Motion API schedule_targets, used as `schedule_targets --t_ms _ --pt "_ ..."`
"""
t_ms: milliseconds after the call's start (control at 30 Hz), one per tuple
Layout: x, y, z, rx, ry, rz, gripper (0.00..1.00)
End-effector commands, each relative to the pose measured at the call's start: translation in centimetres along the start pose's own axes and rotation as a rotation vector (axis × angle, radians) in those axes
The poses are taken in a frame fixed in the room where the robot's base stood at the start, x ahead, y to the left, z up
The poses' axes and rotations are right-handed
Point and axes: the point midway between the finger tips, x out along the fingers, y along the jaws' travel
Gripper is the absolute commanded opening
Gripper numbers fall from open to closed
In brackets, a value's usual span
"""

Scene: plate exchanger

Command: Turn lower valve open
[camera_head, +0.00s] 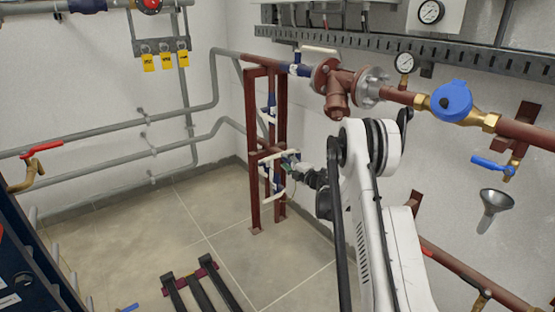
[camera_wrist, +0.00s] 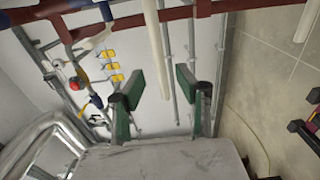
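My gripper (camera_head: 296,166) is at the lower part of a red-brown pipe frame (camera_head: 254,150), among its pale levers and blue fittings. In the wrist view my gripper (camera_wrist: 160,88) is open, with green pads apart. A long cream lever (camera_wrist: 156,55) runs down through the gap between the pads; contact is not clear. The lower valve (camera_head: 276,187) appears blue with a cream handle, small and partly hidden by the frame and my gripper. Higher on the frame sits another blue valve (camera_head: 269,111) with a cream handle. Which valve the lever in the wrist view belongs to is unclear.
A brown pipe with a flanged strainer (camera_head: 337,88) runs above my arm, with a pressure gauge (camera_head: 404,62) and a blue-capped brass fitting (camera_head: 452,101). Grey pipes (camera_head: 100,133) line the left wall. Black rails (camera_head: 200,288) lie on the floor; tiles left of the frame are clear.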

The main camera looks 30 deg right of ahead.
Motion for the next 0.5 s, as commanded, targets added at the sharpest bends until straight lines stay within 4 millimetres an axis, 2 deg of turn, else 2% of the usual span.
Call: schedule_targets --t_ms 33,200,333,500 --pt "1.1 -0.2 -0.1 0.0 0.001 0.0 0.33" --pt "3.8 -0.2 -0.1 0.0 0.001 0.0 0.33" --pt "5.3 -0.1 0.0 0.0 0.0 0.0 0.33" --pt "6.2 0.0 0.0 0.0 -0.001 0.0 0.33"
